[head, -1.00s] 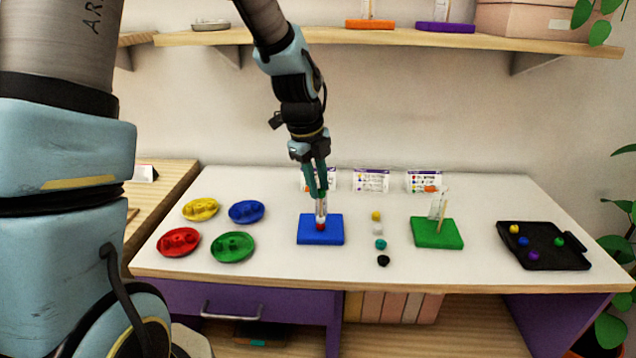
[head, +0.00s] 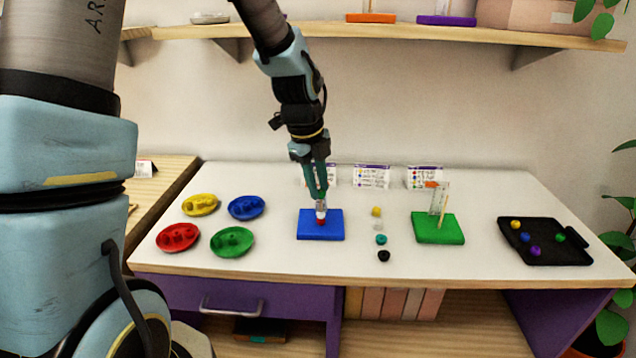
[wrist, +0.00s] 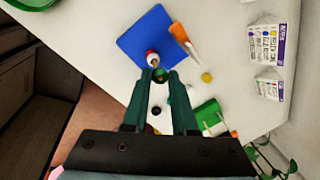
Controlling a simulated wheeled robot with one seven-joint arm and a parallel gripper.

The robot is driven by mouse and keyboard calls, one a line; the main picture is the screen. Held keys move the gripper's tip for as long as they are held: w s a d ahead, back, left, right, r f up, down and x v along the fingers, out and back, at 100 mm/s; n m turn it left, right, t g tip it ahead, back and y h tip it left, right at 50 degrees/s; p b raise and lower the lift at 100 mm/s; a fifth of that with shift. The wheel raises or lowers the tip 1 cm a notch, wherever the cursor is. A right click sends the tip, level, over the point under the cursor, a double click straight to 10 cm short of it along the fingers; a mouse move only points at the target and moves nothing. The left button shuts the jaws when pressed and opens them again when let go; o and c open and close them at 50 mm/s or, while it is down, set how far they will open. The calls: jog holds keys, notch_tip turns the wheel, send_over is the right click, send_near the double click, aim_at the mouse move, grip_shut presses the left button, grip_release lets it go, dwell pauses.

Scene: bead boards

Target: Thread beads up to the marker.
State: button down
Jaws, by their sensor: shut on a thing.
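The blue board (head: 308,230) lies left of centre on the table. Its rod carries a low stack, with a red bead (head: 320,222) and a white bead above it. The stack also shows in the wrist view (wrist: 152,57). An orange marker (wrist: 180,33) stands beside the rod there. My gripper (head: 320,203) is directly above the stack. It is shut on a dark green bead (wrist: 160,75), seen between the fingertips in the wrist view. The fingers hide the upper rod in the head view, so I cannot tell whether this bead is around it.
Loose yellow (head: 376,211), white, teal (head: 381,240) and black (head: 384,256) beads lie in a column right of the blue board. A green board (head: 425,232) with a rod stands further right. A black tray (head: 575,255) holds several beads. Coloured dishes, including a red one (head: 178,238), stand left.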

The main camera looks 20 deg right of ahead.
jog(key=shift+f, duration=0.25)
jog(key=c, duration=0.6)
grip_release()
jog(key=b+v, duration=0.2)
jog(key=v, duration=0.8)
jog(key=shift+r, duration=0.4)
jog(key=shift+a, duration=0.1)
